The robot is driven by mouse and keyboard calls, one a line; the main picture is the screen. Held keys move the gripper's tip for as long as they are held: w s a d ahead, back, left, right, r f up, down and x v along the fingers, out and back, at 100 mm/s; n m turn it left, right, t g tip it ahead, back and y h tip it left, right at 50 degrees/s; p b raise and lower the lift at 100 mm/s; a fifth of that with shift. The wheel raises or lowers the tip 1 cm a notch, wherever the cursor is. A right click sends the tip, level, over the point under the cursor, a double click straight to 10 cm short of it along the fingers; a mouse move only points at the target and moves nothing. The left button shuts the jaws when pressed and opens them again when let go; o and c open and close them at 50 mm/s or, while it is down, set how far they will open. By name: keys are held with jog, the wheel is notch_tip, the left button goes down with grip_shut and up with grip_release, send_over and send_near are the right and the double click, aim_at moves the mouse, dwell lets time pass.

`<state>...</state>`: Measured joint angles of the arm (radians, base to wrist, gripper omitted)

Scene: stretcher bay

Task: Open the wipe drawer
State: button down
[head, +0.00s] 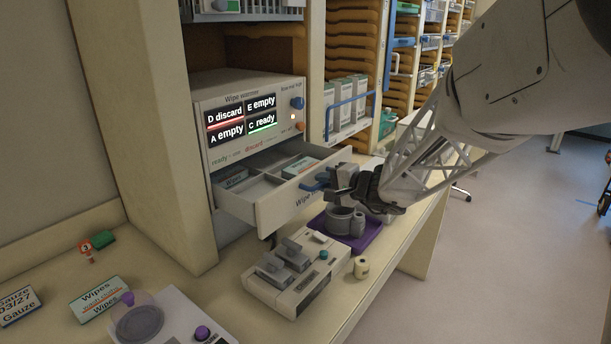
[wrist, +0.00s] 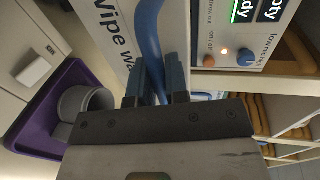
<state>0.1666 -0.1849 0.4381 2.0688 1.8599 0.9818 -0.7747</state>
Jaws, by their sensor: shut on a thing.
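The wipe drawer (head: 283,203) of the wipe warmer (head: 249,88) stands pulled out in the head view. Its compartments show, with wipe packs (head: 299,167) in at least two of them. My gripper (head: 333,184) is at the drawer's front, on its blue handle (head: 313,186). In the wrist view the blue handle (wrist: 151,40) runs between the two fingers (wrist: 156,85), which are shut on it. The drawer front (wrist: 108,30) with its lettering shows beside the handle. The warmer's screen reads D discard, E empty, A empty, C ready.
A purple tray (head: 368,238) with a grey cup (head: 341,220) sits under my gripper. A wipes pack (head: 98,299) and a gauze pack (head: 18,303) lie at the left.

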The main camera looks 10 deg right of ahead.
jog(key=f+v, duration=0.3)
jog(key=v, duration=1.1)
jog(key=shift+s+d, duration=0.35)
jog(key=shift+d, duration=0.05)
jog(key=c, duration=1.1)
grip_release()
jog(key=shift+c, duration=0.2)
jog(key=shift+s+d, duration=0.1)
jog(key=v, duration=0.7)
jog(key=shift+s+d, duration=0.2)
jog(key=shift+a+r, duration=0.1)
